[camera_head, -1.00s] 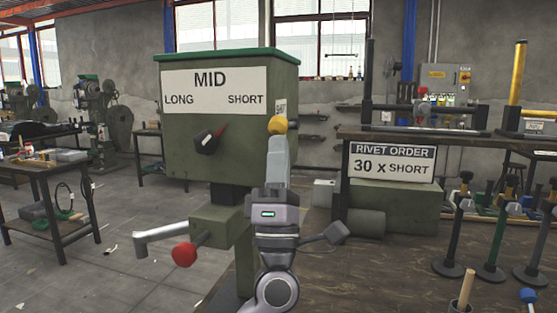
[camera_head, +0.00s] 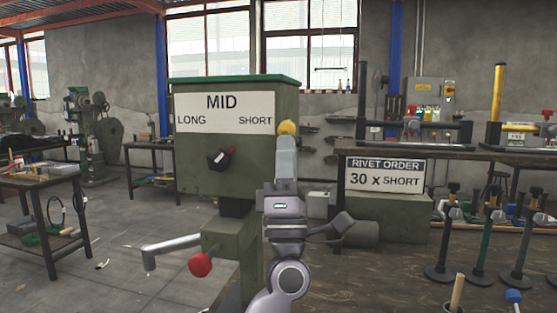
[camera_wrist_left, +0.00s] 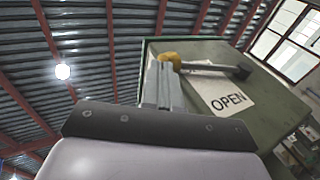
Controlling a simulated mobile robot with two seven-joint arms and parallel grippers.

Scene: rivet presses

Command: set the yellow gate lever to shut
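The yellow knob of the gate lever (camera_head: 287,128) shows at the right side of the green press (camera_head: 222,150). In the left wrist view the lever's yellow end (camera_wrist_left: 170,60) sits at my fingertips, and its grey arm (camera_wrist_left: 208,67) runs right to a dark pivot beside a plate (camera_wrist_left: 222,97) reading OPEN. My left gripper (camera_head: 286,145) points up with its fingers close together around the knob; the fingers hide part of the knob. They also show in the left wrist view (camera_wrist_left: 164,75). My right gripper is out of view.
The press front has a dial marked LONG, MID, SHORT and a crank with a red knob (camera_head: 200,265) below. Right is a dark bench (camera_head: 400,285) with a rivet order sign (camera_head: 385,176) and several upright stands. Floor at left is open.

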